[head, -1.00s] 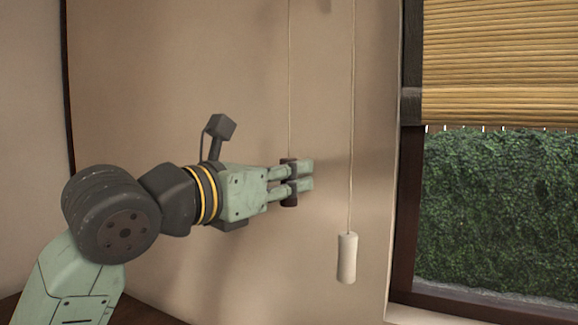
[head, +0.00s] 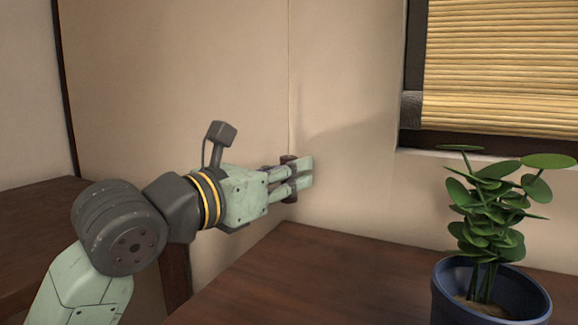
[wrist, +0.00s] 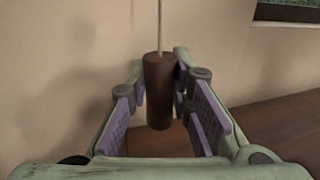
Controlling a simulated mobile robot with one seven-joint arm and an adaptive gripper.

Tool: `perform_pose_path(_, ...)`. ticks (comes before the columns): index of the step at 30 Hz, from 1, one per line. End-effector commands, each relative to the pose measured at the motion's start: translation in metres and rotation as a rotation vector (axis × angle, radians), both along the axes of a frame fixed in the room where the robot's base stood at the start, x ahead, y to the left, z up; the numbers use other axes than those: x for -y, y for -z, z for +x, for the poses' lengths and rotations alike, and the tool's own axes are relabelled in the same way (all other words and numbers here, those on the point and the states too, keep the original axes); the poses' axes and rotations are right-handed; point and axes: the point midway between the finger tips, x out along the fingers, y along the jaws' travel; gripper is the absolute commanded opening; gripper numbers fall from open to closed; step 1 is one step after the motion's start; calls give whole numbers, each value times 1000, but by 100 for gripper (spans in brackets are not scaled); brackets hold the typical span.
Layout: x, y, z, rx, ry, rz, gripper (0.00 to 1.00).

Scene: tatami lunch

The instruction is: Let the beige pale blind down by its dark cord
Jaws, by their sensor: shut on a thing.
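The beige blind (head: 500,75) hangs in the window at the upper right of the head view. Its lower edge is close above the window's bottom frame, with a narrow dark band between. My gripper (head: 303,175) is shut around the dark brown pull (head: 289,159) at the end of a thin cord (head: 290,80), close to the wall. In the wrist view the dark pull (wrist: 160,90) hangs upright between the purple pads, and its cord (wrist: 160,25) runs straight up. The fingers hide the middle of the pull in the head view.
A brown wooden table (head: 340,270) stretches below my gripper. A leafy plant in a blue pot (head: 450,293) stands on it at the right. Another dark wooden surface (head: 35,235) lies at the left. A window corner with greenery (wrist: 290,5) shows in the wrist view.

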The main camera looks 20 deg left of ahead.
Motion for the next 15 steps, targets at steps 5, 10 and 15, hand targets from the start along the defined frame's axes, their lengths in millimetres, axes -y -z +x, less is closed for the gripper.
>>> perform_pose_path(5,0,9,0,-3,-1,1,0)
perform_pose_path(10,0,10,0,-5,0,3,0)
perform_pose_path(15,0,11,0,-9,1,3,20)
